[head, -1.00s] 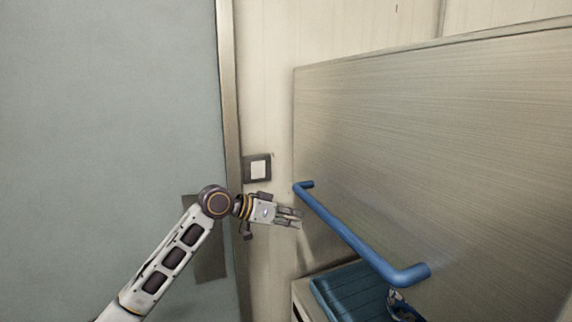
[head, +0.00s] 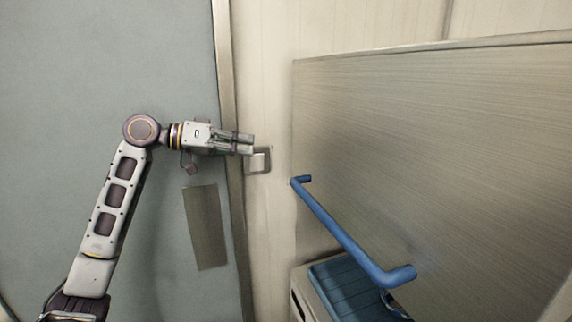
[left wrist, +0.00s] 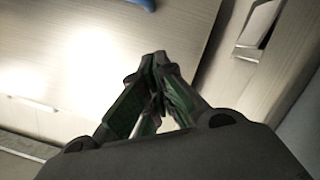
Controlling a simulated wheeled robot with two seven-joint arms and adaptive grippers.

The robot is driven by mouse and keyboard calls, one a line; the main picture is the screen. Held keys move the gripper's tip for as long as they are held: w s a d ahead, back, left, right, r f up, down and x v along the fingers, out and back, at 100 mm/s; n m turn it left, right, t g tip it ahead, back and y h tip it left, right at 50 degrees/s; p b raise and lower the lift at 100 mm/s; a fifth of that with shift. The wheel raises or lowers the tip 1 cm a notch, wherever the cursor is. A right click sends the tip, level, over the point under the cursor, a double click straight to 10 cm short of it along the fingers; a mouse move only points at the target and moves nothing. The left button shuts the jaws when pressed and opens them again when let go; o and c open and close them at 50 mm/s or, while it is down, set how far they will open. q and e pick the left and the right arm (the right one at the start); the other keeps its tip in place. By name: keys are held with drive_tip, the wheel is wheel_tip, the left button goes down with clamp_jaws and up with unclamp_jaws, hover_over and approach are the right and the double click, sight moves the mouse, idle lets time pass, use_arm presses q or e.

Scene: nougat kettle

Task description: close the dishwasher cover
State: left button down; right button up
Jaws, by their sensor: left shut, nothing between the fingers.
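The dishwasher cover (head: 450,150) is a large brushed-metal panel on the right of the head view, raised above the machine. A blue bar handle (head: 345,232) runs along its lower front. Below it is the dishwasher's blue rack (head: 345,285), so the cover stands open. My left gripper (head: 252,144) is shut and empty, left of the cover and apart from the handle. In the left wrist view its fingertips (left wrist: 157,58) meet, with the metal panel (left wrist: 90,50) beyond and a bit of blue handle (left wrist: 142,4) at the top. My right gripper is out of view.
A grey door (head: 80,70) with a dark plate (head: 206,228) fills the left side. A wall switch (head: 261,160) sits on the pale wall right beside my left fingertips in the head view. Open space lies in front of the handle.

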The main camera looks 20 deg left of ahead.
use_arm(q)
drive_tip(key=shift+w, duration=0.1)
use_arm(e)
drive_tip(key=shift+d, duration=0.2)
use_arm(q)
drive_tip(key=w+d+f+p, duration=0.4)
drive_tip(key=d+f, duration=0.1)
drive_tip(key=d, duration=0.4)
drive_tip(key=shift+w+f+p, duration=0.25)
drive_tip(key=shift+w+p, duration=0.1)
drive_tip(key=shift+p, duration=0.05)
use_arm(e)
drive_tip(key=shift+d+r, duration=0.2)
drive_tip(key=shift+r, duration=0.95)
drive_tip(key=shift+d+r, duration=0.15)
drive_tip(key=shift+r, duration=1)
use_arm(q)
drive_tip(key=shift+d+f, duration=0.1)
drive_tip(key=shift+f, duration=0.1)
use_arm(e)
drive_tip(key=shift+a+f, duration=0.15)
